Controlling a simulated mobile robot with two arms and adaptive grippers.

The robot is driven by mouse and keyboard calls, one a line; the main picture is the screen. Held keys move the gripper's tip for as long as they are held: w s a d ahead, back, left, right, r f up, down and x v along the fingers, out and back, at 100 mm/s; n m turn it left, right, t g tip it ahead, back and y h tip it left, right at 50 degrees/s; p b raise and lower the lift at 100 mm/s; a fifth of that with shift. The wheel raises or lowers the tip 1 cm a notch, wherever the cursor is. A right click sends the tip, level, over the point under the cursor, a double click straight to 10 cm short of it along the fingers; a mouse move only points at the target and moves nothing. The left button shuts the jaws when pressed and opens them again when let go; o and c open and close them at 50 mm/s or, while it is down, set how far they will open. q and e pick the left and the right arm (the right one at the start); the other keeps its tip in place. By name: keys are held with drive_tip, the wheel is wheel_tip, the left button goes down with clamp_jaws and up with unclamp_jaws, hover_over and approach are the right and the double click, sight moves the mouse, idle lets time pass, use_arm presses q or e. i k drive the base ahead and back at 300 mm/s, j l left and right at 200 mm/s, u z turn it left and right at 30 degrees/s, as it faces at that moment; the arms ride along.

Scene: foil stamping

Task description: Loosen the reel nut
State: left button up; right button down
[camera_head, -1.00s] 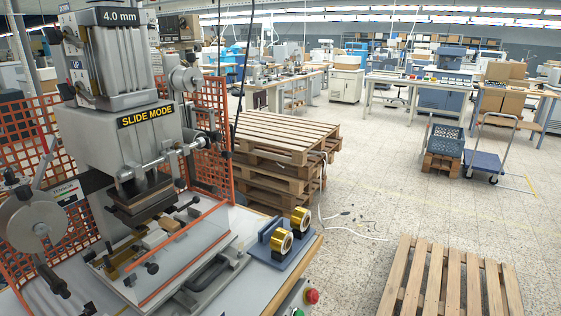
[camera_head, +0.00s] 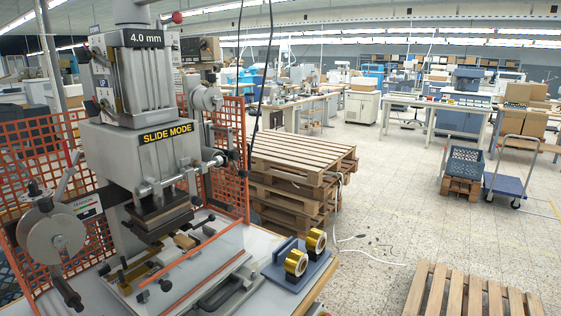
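The foil stamping machine (camera_head: 140,150) stands at the left, marked "SLIDE MODE" and "4.0 mm". A grey round reel (camera_head: 52,238) with a dark hub is at its lower left. A second, smaller reel-like disc (camera_head: 207,98) is on its upper right side. The reel nut is too small to pick out, and I cannot tell which disc carries it. Two gold foil rolls (camera_head: 296,262) (camera_head: 316,240) stand on a blue-grey holder (camera_head: 274,270) at the right of the machine's table. Neither of my grippers is in view.
An orange mesh guard (camera_head: 228,150) stands behind and beside the machine. Stacked wooden pallets (camera_head: 300,155) are behind the table, and another pallet (camera_head: 470,295) lies at the lower right. A blue crate (camera_head: 465,160) and cart (camera_head: 503,186) stand farther back. The floor between is mostly clear.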

sight(57, 244)
drive_tip(key=i+l+u, duration=0.2)
drive_tip(key=u, duration=0.15)
drive_tip(key=i+l+u, duration=0.1)
drive_tip(key=l+u, duration=0.25)
drive_tip(key=i+l+u, duration=0.1)
drive_tip(key=l+u, duration=0.6)
drive_tip(key=i+l, duration=0.05)
drive_tip(key=l, duration=0.05)
